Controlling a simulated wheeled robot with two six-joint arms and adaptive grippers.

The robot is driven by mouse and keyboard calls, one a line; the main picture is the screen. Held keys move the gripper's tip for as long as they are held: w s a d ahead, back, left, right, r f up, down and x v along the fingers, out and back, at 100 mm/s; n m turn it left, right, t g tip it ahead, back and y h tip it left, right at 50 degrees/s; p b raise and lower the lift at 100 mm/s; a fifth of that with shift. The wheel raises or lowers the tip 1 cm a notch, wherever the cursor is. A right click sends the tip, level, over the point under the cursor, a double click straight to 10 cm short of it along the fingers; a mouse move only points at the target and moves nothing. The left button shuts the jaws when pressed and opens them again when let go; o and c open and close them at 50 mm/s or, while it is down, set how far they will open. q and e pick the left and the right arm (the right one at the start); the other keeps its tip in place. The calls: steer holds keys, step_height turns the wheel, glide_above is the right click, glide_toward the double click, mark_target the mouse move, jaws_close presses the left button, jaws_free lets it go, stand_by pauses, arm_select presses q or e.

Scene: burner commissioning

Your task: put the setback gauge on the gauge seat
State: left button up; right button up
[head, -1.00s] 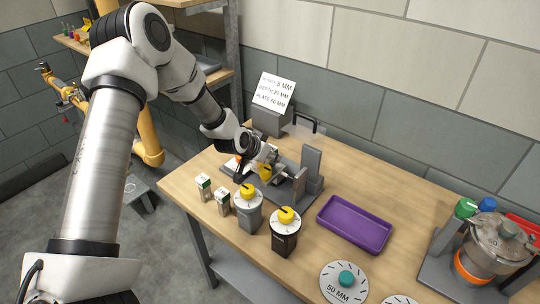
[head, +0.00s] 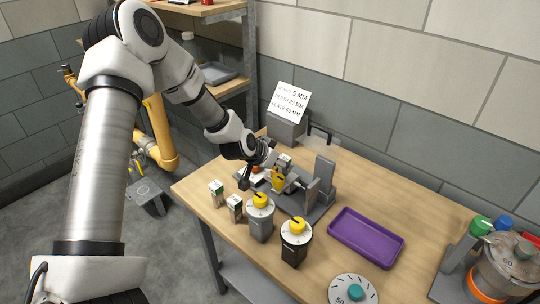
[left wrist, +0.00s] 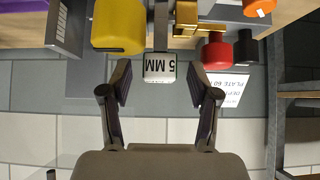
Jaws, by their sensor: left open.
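A small white block marked 5 MM with a green edge, which I take as the setback gauge, shows in the left wrist view (left wrist: 160,69). It stands against a grey post of the grey fixture (head: 325,172). My left gripper (left wrist: 158,76) is open, with its fingertips on either side of the block and a gap at each side. In the head view my left gripper (head: 257,172) is over the fixture's left part, beside a yellow part (head: 279,181). I cannot tell the gauge seat apart from the fixture, or whether the block rests on it. My right gripper is out of view.
Two small white-and-green blocks (head: 216,194) and two yellow-knobbed canisters (head: 296,243) stand in front of the fixture. A purple tray (head: 366,238) lies to the right. A sign (head: 290,103) stands behind, by the wall.

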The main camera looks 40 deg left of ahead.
arm_select(q)
steer(key=p+v, duration=0.3)
steer(key=v, duration=0.5)
steer(key=shift+s, duration=0.15)
steer(key=shift+r, duration=0.15)
stand_by(1.0)
